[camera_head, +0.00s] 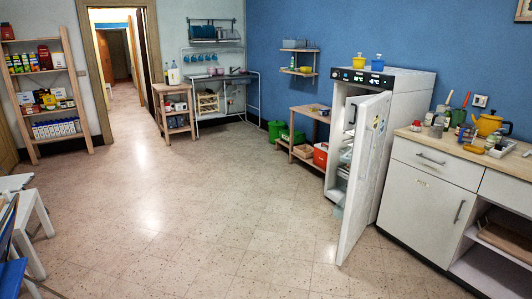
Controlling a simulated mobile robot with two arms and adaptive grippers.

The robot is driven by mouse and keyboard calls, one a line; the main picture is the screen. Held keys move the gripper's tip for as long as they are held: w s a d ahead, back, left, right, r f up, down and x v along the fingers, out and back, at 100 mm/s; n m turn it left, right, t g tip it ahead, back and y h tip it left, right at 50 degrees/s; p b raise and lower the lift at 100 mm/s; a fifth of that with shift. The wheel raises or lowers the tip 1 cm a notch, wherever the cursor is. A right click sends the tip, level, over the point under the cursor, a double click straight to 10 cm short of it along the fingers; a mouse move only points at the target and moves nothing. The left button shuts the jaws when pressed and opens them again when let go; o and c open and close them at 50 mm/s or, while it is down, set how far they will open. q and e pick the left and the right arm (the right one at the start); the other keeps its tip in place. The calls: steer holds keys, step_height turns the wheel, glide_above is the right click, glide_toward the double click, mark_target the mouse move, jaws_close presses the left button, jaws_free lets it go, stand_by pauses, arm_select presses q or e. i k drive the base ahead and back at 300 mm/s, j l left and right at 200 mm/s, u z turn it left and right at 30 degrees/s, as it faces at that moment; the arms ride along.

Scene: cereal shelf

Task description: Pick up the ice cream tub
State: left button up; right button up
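I cannot make out for certain which thing is the ice cream tub. The fridge door (363,170) stands open towards me. Some shelf contents show in the narrow gap left of the door, too small to name; the door hides the rest. Neither of my grippers is in view.
The tiled floor (190,220) is clear in the middle. A white counter (425,190) with a yellow kettle (489,124) stands right of the fridge. A stocked shelf (65,60) and white stool (32,220) are at left.

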mark_target(324, 112)
steer(key=i, duration=5.25)
steer(key=i+z, duration=0.15)
steer(key=i, duration=0.5)
steer(key=i+j, duration=0.2)
steer(key=i, duration=0.5)
steer(key=l+z, duration=0.05)
